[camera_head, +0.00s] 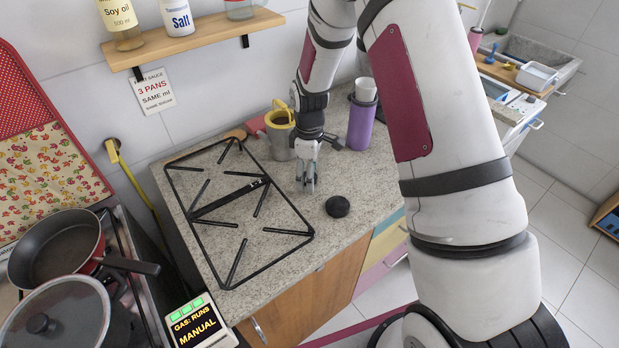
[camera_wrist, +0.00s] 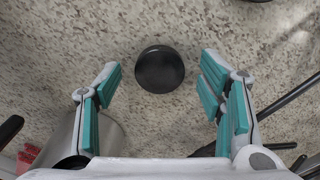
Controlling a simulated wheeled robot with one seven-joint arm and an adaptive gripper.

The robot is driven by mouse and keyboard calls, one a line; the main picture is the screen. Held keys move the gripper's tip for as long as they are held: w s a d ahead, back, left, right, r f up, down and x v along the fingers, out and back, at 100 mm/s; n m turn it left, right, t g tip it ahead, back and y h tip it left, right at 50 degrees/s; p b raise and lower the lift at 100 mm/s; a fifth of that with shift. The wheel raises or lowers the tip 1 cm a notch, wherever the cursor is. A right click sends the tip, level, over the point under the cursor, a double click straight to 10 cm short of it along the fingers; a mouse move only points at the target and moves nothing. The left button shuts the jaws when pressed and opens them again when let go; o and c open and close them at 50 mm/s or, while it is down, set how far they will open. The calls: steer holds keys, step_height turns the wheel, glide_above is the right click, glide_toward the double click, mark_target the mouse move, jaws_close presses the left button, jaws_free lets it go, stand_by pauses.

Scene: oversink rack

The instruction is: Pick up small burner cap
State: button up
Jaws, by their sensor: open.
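The small burner cap (camera_head: 338,206) is a round black disc lying on the speckled granite counter, right of the black pan grate. In the wrist view the cap (camera_wrist: 160,69) lies flat on the counter, ahead of my fingertips and between their lines. My gripper (camera_head: 306,184) points down over the counter, a little left of and behind the cap in the head view. In the wrist view my gripper (camera_wrist: 162,85) is open, with teal finger pads wide apart and nothing between them. The cap is fully visible and not touched.
A black wire grate (camera_head: 240,205) lies left of my gripper. A grey pot (camera_head: 279,136) with yellow items and a purple cylinder (camera_head: 361,123) with a white cup stand behind it. Pans (camera_head: 58,250) are at the far left. The counter around the cap is clear.

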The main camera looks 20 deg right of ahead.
steer(key=c, duration=1.3)
steer(key=shift+o, duration=0.2)
